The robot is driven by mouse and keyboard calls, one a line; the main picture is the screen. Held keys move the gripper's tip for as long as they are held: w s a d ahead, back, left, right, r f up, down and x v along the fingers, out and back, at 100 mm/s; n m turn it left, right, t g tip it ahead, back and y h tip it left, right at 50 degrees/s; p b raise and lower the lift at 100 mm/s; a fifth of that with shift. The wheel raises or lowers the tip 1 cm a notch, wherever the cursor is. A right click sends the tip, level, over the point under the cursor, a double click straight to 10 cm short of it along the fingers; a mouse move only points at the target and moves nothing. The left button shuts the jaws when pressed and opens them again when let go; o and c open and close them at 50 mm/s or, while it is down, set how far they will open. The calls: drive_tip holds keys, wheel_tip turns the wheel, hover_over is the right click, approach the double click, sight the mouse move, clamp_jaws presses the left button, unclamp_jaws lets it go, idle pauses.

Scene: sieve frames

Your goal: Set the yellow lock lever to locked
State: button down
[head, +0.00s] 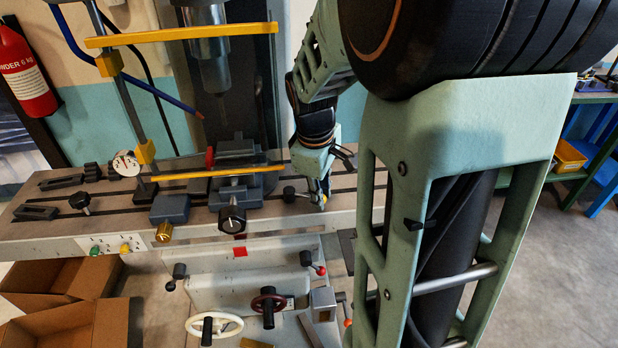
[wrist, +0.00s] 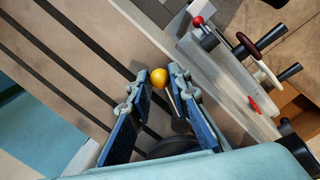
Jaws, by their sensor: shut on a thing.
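The yellow lock lever (wrist: 159,78) shows in the wrist view as a round yellow knob on a thin rod, which runs back towards a dark round base. My gripper (wrist: 161,88) has its two blue-padded fingers on either side of the lever and is shut on it, with the knob at the fingertips. In the head view my gripper (head: 321,188) is low at the right part of the machine table's front edge. A small bit of yellow shows there at the fingertips, and my gripper hides most of the lever.
The slotted machine table (head: 60,222) carries a vise (head: 238,190), a dial gauge (head: 126,163) and clamps. Yellow bars (head: 185,35) cross in front of the spindle. Handwheels (head: 214,325) and red-knobbed levers are below. Cardboard boxes (head: 70,325) stand at lower left.

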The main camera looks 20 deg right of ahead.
drive_tip(key=c, duration=1.8)
unclamp_jaws()
